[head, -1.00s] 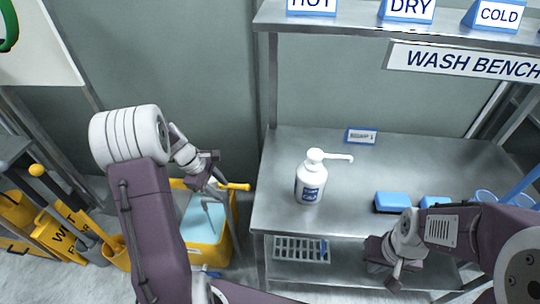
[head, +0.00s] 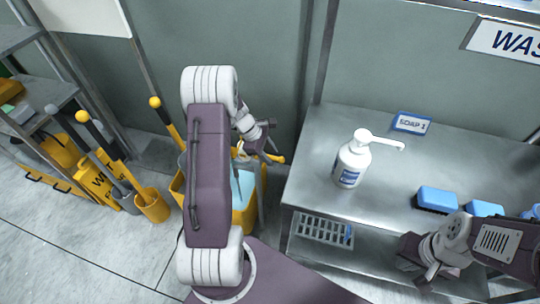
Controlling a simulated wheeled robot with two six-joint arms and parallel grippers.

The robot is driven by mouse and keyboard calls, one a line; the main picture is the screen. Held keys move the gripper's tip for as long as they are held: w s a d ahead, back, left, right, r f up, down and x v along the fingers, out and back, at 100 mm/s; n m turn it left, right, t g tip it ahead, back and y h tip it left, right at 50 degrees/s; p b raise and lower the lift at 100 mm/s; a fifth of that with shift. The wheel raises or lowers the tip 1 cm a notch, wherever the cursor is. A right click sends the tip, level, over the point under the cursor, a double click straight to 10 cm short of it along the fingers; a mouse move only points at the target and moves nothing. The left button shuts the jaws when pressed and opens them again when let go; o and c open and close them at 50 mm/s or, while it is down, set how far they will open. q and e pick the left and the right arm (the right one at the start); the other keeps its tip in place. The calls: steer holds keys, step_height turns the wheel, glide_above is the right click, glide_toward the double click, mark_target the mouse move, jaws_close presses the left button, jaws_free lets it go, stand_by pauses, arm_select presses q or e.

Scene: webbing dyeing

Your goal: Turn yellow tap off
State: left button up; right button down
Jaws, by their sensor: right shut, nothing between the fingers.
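A yellow bar-like part (head: 277,158) shows at the upper rim of a yellow bucket (head: 243,220), left of the bench. I cannot tell whether it is the yellow tap, and no other tap stands out. My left gripper (head: 264,150) is right at this yellow part and overlaps it in the head view. Its fingers are small and partly hidden by my arm, so I cannot tell whether it is open or touches the part. My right gripper (head: 426,278) is shut and empty, low in front of the bench, far from the bucket.
A steel bench (head: 310,165) holds a white pump bottle (head: 351,162), a soap sign (head: 411,123) and blue-topped brushes (head: 437,198). A white basket (head: 325,230) sits on its lower shelf. Yellow-handled tools and a wet-floor sign (head: 97,183) stand at the left.

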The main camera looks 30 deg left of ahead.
arm_select(q)
jaws_close()
stand_by(1.4)
